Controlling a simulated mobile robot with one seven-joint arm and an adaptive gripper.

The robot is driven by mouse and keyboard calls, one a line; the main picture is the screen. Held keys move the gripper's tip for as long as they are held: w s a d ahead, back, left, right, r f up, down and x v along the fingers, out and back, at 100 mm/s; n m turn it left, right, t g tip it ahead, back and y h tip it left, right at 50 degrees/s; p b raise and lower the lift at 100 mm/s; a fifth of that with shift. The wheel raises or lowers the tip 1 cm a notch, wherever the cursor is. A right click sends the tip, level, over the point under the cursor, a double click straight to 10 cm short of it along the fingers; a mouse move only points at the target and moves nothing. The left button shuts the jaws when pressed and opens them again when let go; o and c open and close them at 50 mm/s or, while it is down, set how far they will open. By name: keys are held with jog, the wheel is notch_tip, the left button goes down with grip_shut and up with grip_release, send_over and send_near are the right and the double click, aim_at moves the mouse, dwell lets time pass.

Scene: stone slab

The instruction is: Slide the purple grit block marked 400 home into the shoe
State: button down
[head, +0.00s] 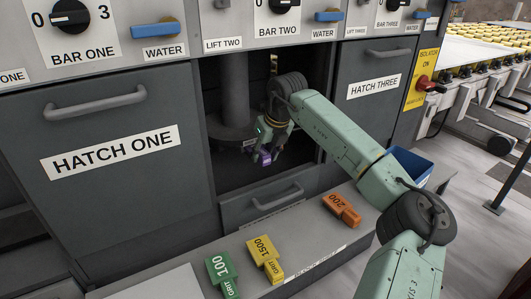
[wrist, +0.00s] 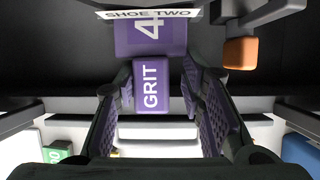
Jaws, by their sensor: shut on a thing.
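The purple grit block (wrist: 151,36) shows in the wrist view with GRIT on its narrow part and a 4 on its wide part; the rest of the number is hidden. My gripper (wrist: 160,95) is shut on its narrow part. The wide end reaches the plate labelled SHOE TWO (wrist: 148,14); I cannot tell how far it sits inside the shoe. In the head view, my gripper (head: 265,154) is inside the open middle bay, below a dark round column (head: 234,90), and a little of the purple block (head: 265,158) shows between the fingers.
A blue bin (head: 410,164) is behind my arm. The middle hatch (head: 268,205) is lowered; hatch one (head: 108,150) and hatch three (head: 373,88) flank the bay.

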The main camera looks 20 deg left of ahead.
jog(key=shift+w+a+r+p, duration=0.1)
jog(key=shift+w+a+p, duration=0.45)
jog(key=shift+w+a, duration=0.3)
jog(key=c, duration=1)
grip_release()
jog(key=shift+s+a, duration=0.1)
jog(key=shift+o, duration=0.2)
jog(key=v, duration=0.5)
jog(key=s+d, duration=0.7)
jog(key=d, duration=0.2)
jog(key=shift+d, duration=0.4)
jog(key=shift+c, duration=0.4)
